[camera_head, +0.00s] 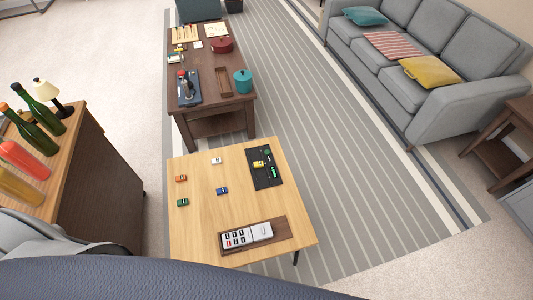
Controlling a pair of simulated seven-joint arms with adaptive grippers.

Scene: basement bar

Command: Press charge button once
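A light wooden table (213,165) stands in front of me. On its right side lies a black pad (262,181) with a small yellow car (259,164) on it and bright green marks beside the car. Near the table's front edge, a dark brown tray (279,240) holds a white and grey panel (261,231) with several small dark-marked keys on its left part. The labels are too small to read, so I cannot tell which part is the charge button. Neither of my grippers is in view.
Small cars stand apart on the table: white (216,161), orange (181,178), blue (222,191) and green (183,202). A dark coffee table (206,112) with several items adjoins behind. A counter with bottles (36,129) is left, a grey sofa (409,85) right.

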